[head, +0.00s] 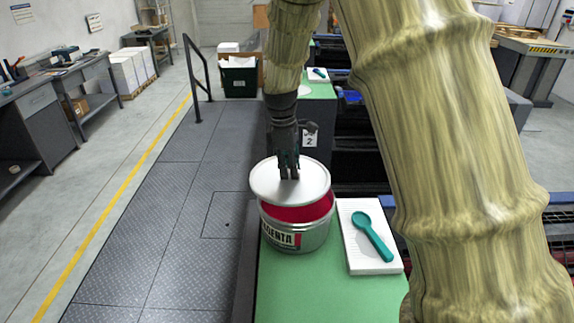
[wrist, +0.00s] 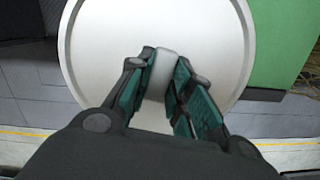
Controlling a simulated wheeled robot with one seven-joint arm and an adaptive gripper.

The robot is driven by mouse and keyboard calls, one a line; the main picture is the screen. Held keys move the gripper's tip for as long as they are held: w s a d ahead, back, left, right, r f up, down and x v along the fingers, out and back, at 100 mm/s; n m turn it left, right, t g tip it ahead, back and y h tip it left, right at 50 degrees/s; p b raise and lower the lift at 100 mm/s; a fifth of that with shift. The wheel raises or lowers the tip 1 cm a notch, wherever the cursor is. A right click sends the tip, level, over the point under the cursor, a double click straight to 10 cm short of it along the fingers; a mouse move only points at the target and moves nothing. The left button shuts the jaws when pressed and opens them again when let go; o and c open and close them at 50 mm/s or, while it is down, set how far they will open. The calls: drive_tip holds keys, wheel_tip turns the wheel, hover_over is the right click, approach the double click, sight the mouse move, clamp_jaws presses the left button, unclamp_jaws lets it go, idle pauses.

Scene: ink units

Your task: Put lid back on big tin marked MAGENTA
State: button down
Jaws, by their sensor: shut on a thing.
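The big tin (head: 296,235) marked with letters ending in "ENTA" stands upright on a green-topped surface (head: 315,290) in the head view. Magenta ink (head: 305,211) shows through its open mouth. The round pale lid (head: 290,183) is above the far part of the mouth, shifted back and to the left of it. I cannot tell whether the lid touches the rim. My gripper (head: 289,175) points down and is shut on the lid's small central knob. In the wrist view my gripper (wrist: 167,85) has its teal pads on both sides of the knob (wrist: 165,68), and the lid (wrist: 110,40) hides the tin.
A teal spoon (head: 371,236) lies on a white pad (head: 355,250) to the right of the tin. Another green surface (head: 318,91) with a number 2 tag (head: 310,139) is behind. The dark metal floor (head: 175,215) to the left is clear, with a black railing (head: 192,75) farther back.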

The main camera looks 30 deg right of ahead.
sight(297, 183)
drive_tip(key=shift+s+d+f, duration=0.2)
drive_tip(key=shift+s+d, duration=0.25)
drive_tip(key=shift+s, duration=0.15)
drive_tip(key=shift+s+d+f, duration=0.2)
drive_tip(key=shift+s+d, duration=0.2)
drive_tip(key=shift+s, duration=0.2)
drive_tip(key=w+f, duration=0.2)
drive_tip(key=f, duration=0.1)
drive_tip(key=shift+a, duration=0.15)
drive_tip(key=shift+s+a+f, duration=0.1)
drive_tip(key=shift+s+f, duration=0.05)
drive_tip(key=shift+f, duration=0.1)
drive_tip(key=shift+s+f+b, duration=0.3)
drive_tip(key=shift+s, duration=0.2)
drive_tip(key=shift+w+d+f, duration=0.25)
drive_tip(key=shift+f, duration=0.15)
drive_tip(key=shift+w+a, duration=0.1)
drive_tip(key=shift+a, duration=0.05)
drive_tip(key=shift+s+r, duration=0.1)
drive_tip(key=shift+s, duration=0.1)
drive_tip(key=shift+f+p, duration=0.25)
drive_tip(key=shift+p, duration=0.05)
idle(0.6)
